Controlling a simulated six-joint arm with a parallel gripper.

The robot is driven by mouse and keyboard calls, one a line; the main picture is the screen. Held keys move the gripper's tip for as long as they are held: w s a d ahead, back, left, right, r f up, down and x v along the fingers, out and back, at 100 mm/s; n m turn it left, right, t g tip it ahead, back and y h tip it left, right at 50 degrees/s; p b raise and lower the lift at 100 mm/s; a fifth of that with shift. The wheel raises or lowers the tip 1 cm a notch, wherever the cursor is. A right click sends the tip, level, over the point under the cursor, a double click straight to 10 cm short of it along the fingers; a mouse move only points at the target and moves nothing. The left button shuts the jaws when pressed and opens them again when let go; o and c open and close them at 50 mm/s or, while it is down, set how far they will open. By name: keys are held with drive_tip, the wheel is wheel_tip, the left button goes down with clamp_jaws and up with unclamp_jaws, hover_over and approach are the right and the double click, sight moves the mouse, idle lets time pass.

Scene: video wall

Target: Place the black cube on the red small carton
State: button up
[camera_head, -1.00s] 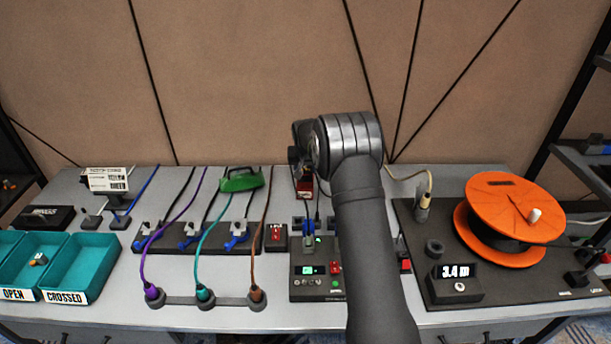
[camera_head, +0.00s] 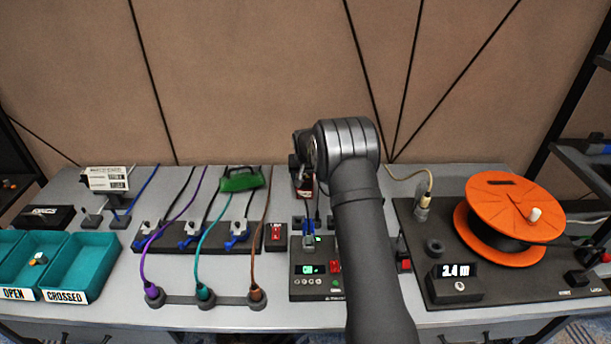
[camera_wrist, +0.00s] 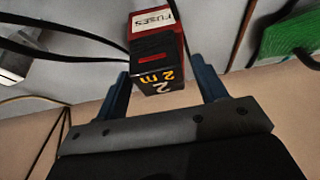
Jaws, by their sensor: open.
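The black cube (camera_wrist: 157,79) shows in the wrist view with yellow and white marks and a red bar. It rests against the red small carton (camera_wrist: 182,37), which has a white FUSES label. The wrist picture looks turned over, with the wall at the bottom, so the cube appears to be on top of the carton. My gripper (camera_wrist: 160,68) is open, with one blue finger on each side of the cube and gaps visible between. In the head view the carton (camera_head: 304,189) is partly hidden by my arm, and I cannot make out the cube there.
A green object (camera_head: 241,180) and a cable board (camera_head: 198,238) stand left of the carton. A panel with a display (camera_head: 316,270) is in front. An orange reel (camera_head: 510,205) is at the right. Teal bins (camera_head: 82,265) are at the left.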

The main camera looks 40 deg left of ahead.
drive_tip(key=v, duration=1.2)
drive_tip(key=shift+r, duration=0.15)
drive_tip(key=x, duration=1.2)
drive_tip(key=shift+r, duration=1.5)
